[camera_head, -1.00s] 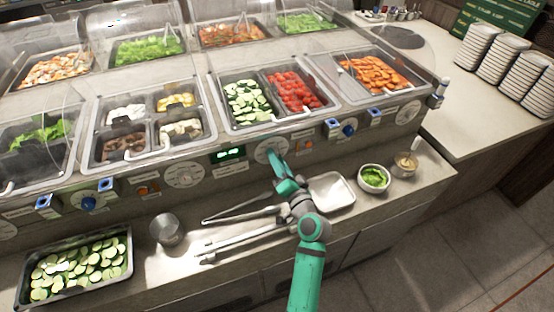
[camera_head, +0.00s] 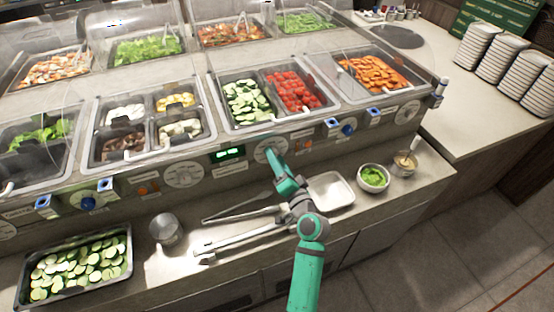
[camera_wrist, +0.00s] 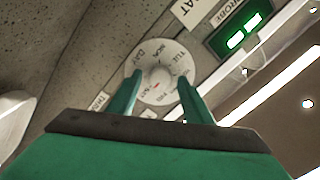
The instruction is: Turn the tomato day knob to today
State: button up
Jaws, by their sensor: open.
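A round white day knob (camera_wrist: 170,56) with letters around its face and a small red mark is on the grey front panel in the wrist view. In the head view it (camera_head: 261,153) is below the tomato pan (camera_head: 295,90) and partly hidden by my gripper. My green gripper (camera_wrist: 160,82) is open, with one finger on each side of the knob's lower part. I cannot tell whether the fingers touch it. In the head view my gripper (camera_head: 271,144) reaches up to the panel.
A green-lit display (camera_head: 227,154) is left of the knob, and another white dial (camera_head: 183,174) is further left. A blue knob (camera_head: 347,129) is to the right.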

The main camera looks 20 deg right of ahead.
jog(key=s, duration=1.1)
jog(key=shift+d+f, duration=0.2)
jog(key=shift+d, duration=0.2)
jog(key=shift+w, duration=0.1)
